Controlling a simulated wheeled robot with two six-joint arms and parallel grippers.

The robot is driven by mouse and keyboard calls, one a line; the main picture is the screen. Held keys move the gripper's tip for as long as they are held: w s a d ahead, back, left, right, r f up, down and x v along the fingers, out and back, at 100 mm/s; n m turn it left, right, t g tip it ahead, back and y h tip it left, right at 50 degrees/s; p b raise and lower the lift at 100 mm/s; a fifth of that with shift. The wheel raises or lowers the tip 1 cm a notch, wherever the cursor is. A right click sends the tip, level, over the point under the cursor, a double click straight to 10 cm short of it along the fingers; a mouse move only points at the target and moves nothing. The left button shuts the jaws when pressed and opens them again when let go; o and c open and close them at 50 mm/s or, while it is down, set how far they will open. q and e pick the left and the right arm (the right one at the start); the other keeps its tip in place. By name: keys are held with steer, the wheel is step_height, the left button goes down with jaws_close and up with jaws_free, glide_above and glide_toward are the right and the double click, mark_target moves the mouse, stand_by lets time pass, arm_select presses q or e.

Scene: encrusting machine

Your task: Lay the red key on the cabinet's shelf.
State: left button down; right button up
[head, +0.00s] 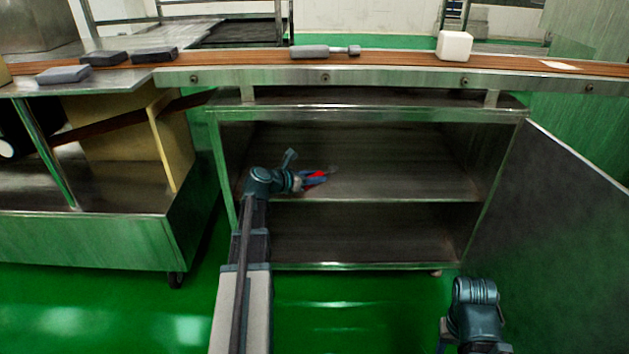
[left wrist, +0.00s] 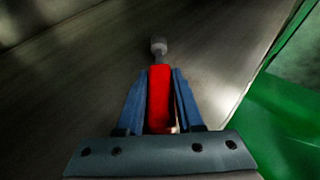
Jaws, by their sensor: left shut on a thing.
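The red key (head: 315,178) has a red handle and a grey tip. It is between the fingers of my left gripper (head: 312,181), which is shut on its handle. In the left wrist view the red key (left wrist: 160,95) points away from the gripper (left wrist: 160,100), over a grey metal surface. The open cabinet has an upper shelf (head: 400,182), and the gripper and key are at its front left part. I cannot tell whether the key touches the shelf. My right arm shows at the lower right of the head view; its fingers are not visible.
The cabinet door (head: 580,210) stands open at the right. A wheeled steel table (head: 90,240) is at the left. Above the cabinet, a conveyor (head: 400,70) carries a white block (head: 454,46) and a grey tool (head: 318,51). The shelf's middle and right are clear.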

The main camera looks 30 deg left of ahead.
arm_select(q)
steer(key=shift+f, duration=0.1)
steer(key=c, duration=0.5)
jaws_free()
steer(key=shift+c, duration=0.2)
steer(key=shift+r, duration=0.25)
steer(key=p+v, duration=0.4)
steer(key=v, duration=0.6)
steer(key=shift+s, duration=0.25)
steer(key=shift+p+v, duration=0.3)
steer(key=shift+v, duration=0.5)
steer(key=shift+f, duration=0.1)
